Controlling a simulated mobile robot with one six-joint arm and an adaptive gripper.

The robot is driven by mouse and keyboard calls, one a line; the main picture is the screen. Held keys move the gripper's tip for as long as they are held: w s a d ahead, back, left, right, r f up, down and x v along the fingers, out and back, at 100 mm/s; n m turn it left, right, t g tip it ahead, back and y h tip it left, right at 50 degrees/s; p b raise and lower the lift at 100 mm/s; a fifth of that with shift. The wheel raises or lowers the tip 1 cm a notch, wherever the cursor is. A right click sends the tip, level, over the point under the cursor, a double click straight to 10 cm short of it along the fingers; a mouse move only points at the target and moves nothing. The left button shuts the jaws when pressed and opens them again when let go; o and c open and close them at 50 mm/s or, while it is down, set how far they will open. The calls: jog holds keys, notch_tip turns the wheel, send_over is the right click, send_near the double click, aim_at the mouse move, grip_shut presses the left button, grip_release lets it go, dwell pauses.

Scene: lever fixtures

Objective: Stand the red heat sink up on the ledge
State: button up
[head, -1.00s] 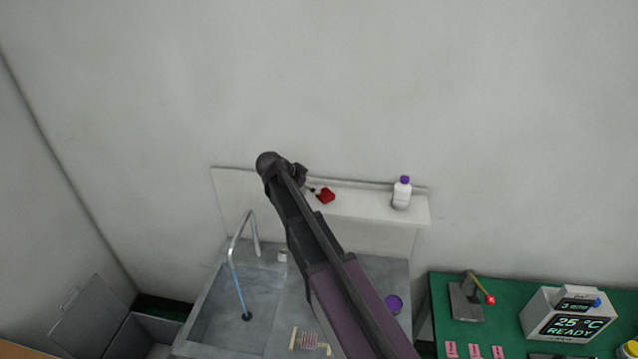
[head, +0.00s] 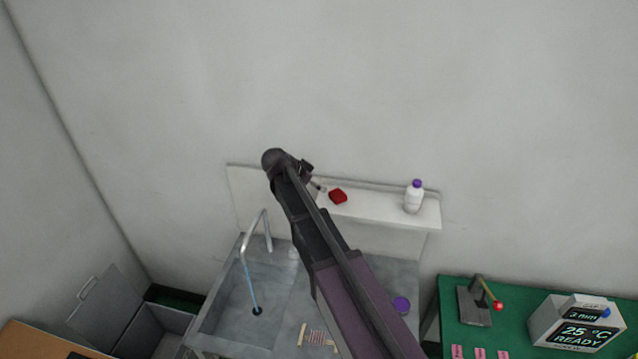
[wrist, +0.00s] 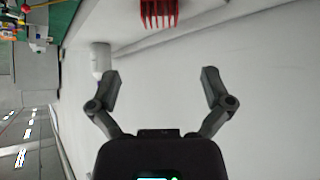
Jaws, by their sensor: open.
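The red heat sink (head: 338,196) rests on the white ledge (head: 385,207) along the back wall, left of the white bottle. In the wrist view the heat sink (wrist: 159,14) is at the top edge, partly cut off, with its fins pointing toward my gripper. I cannot tell for certain whether it stands or lies. My gripper (wrist: 161,84) is open and empty, its fingers spread wide and apart from the heat sink. In the head view my gripper (head: 318,185) is just left of the heat sink, partly hidden by my arm.
A white bottle with a purple cap (head: 414,198) stands on the ledge to the right. A sink with a tap (head: 262,232) lies below. A green table (head: 455,338) with a red-knobbed lever (head: 480,300) and a display box (head: 575,322) is at the right.

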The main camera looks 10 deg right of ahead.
jog(key=s+d+f+n+g+y, duration=0.1)
jog(key=s+d+n+y, duration=0.1)
jog(key=s, duration=0.6)
jog(key=s+d+f+n+g+y, duration=0.1)
jog(key=s+d+f+n+y, duration=0.1)
jog(key=s+n, duration=0.4)
jog(key=s+d+f+n+g+y, duration=0.2)
jog(key=s+d+n+y, duration=0.2)
jog(key=s, duration=0.7)
jog(key=shift+s+d+f+n, duration=0.2)
jog(key=shift+s+d+n, duration=0.15)
jog(key=shift+d, duration=0.35)
